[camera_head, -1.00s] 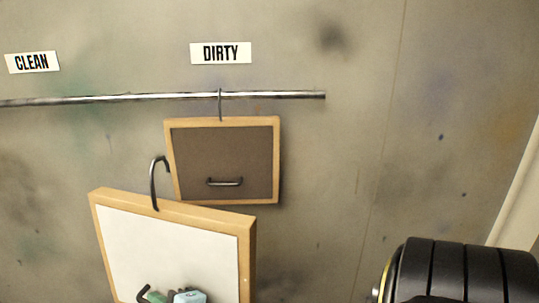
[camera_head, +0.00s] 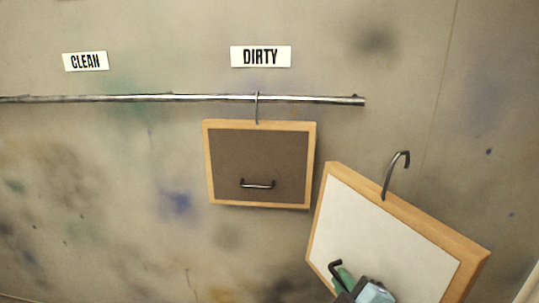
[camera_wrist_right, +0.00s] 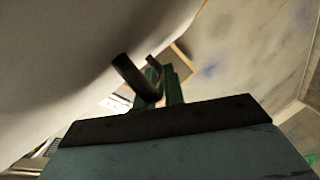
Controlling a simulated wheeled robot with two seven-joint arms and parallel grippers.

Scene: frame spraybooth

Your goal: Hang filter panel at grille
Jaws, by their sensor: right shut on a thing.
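A white filter panel (camera_head: 385,235) with a wooden frame and a dark hook on its top edge is at the lower right of the head view, tilted down to the right. My right gripper (camera_head: 352,285) is shut on the panel's dark handle in front of its white face. In the right wrist view the gripper's fingers (camera_wrist_right: 160,88) are at the handle, with the pale panel filling the upper left. The panel's hook is apart from the metal rail (camera_head: 150,98). The panel's lower part is out of the head view. My left gripper is not in view.
A brown panel (camera_head: 260,155) hangs by its hook on the rail under the DIRTY sign (camera_head: 261,56). The CLEAN sign (camera_head: 86,61) is farther left, and the rail below it is bare. The rail's right end is free.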

